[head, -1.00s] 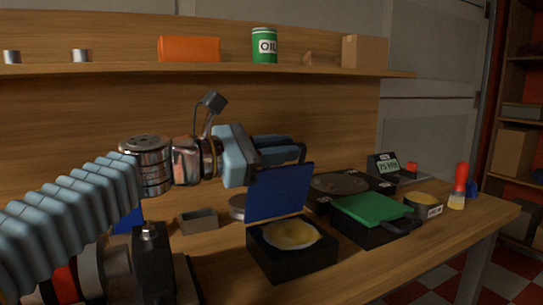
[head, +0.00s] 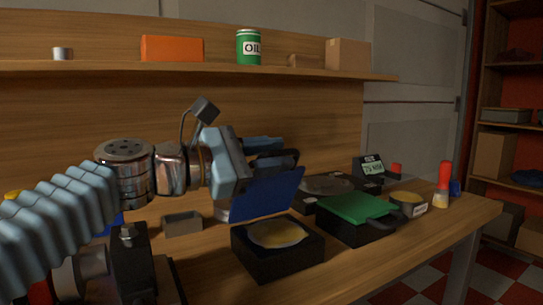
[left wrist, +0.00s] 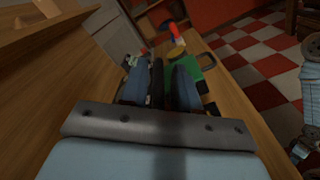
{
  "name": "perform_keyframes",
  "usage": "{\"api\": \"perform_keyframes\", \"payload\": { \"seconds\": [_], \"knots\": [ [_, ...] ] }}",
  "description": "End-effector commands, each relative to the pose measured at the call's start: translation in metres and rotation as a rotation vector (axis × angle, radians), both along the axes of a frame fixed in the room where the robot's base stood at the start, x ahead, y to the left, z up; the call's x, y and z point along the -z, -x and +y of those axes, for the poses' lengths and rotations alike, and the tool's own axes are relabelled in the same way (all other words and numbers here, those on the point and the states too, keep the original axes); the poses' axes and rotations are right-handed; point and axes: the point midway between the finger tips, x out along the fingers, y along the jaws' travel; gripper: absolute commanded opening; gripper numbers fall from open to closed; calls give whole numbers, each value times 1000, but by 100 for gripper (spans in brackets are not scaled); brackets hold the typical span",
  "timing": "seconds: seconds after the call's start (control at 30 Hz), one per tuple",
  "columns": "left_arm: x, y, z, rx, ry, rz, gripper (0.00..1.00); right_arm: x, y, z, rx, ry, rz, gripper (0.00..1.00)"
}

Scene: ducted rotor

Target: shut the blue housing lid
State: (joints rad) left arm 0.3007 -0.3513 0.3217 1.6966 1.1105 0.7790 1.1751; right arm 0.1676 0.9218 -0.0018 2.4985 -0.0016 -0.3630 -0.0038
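The blue housing lid (head: 268,194) stands raised and tilted at the back edge of a black housing (head: 278,262), so the housing is open. A round yellowish part (head: 277,233) shows inside it. My left gripper (head: 283,158) is behind the lid's upper edge, its fingers close together with nothing seen held between them. I cannot tell for sure whether it touches the lid. In the left wrist view its fingers (left wrist: 158,82) lie side by side with dark pads between them. The blue lid cannot be made out there. My right gripper is not in view.
A green-lidded black box (head: 356,209) stands right of the housing. A labelled round container (head: 408,204), a red-tipped bottle (head: 443,184) and a small display (head: 370,167) stand farther right. A grey tray (head: 182,223) lies left. Bare table shows at front right.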

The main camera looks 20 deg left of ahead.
Motion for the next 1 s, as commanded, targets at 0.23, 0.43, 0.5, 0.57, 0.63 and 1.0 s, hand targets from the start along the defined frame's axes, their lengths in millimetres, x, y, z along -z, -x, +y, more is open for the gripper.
{"api": "perform_keyframes", "payload": {
  "seconds": [0.23,0.43,0.5,0.57,0.63,1.0],
  "knots": [
    [0,0,0,1,1,0,38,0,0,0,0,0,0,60],
    [0,8,6,0,0,0,38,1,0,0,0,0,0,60],
    [0,17,14,-2,0,-2,38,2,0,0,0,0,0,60],
    [0,27,23,-1,1,-2,38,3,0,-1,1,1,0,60],
    [0,41,34,-1,1,-2,38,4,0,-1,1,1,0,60],
    [-1,97,83,0,1,-1,38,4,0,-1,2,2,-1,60]
  ]
}}
